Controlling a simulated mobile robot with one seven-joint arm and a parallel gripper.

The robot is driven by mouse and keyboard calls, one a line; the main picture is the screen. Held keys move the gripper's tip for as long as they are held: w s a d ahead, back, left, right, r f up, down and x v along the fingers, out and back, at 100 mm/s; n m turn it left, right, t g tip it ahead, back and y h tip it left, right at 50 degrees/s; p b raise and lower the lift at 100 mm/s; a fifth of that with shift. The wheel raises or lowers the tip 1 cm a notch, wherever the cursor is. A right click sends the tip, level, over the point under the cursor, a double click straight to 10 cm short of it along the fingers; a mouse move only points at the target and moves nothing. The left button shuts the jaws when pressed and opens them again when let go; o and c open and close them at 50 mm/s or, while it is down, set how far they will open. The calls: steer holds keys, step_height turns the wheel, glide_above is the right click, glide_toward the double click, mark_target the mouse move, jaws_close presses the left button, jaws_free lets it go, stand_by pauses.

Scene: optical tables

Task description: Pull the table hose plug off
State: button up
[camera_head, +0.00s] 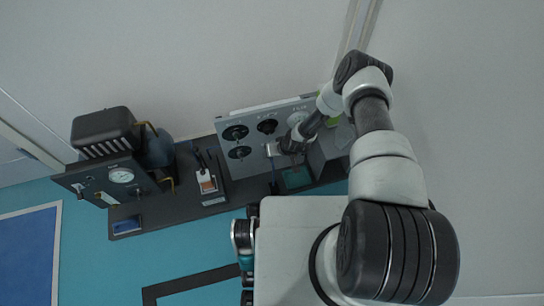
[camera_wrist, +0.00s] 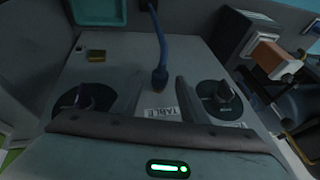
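The table hose plug (camera_wrist: 159,78) is a dark blue fitting on a blue hose (camera_wrist: 160,38). In the wrist view it sits on the grey panel (camera_wrist: 110,52), just beyond the label "TABLE" (camera_wrist: 162,113). My gripper (camera_wrist: 160,88) faces the panel with its two dark fingers apart, one on each side of the plug and label. I see space between the fingers and the plug, and no contact. In the head view my gripper (camera_head: 279,148) is at the grey panel's face; the plug is too small or hidden there to make out.
Black round knobs flank the fingers, left (camera_wrist: 84,98) and right (camera_wrist: 220,98).

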steer(key=shift+w+a+f, duration=0.2)
steer(key=shift+a+f, duration=0.05)
steer(key=shift+f, duration=0.35)
jaws_close()
steer(key=s, duration=0.1)
steer(key=s+d, duration=0.1)
steer(key=s, duration=0.1)
steer(key=shift+s+p, duration=0.3)
jaws_free()
steer(key=shift+w, duration=0.1)
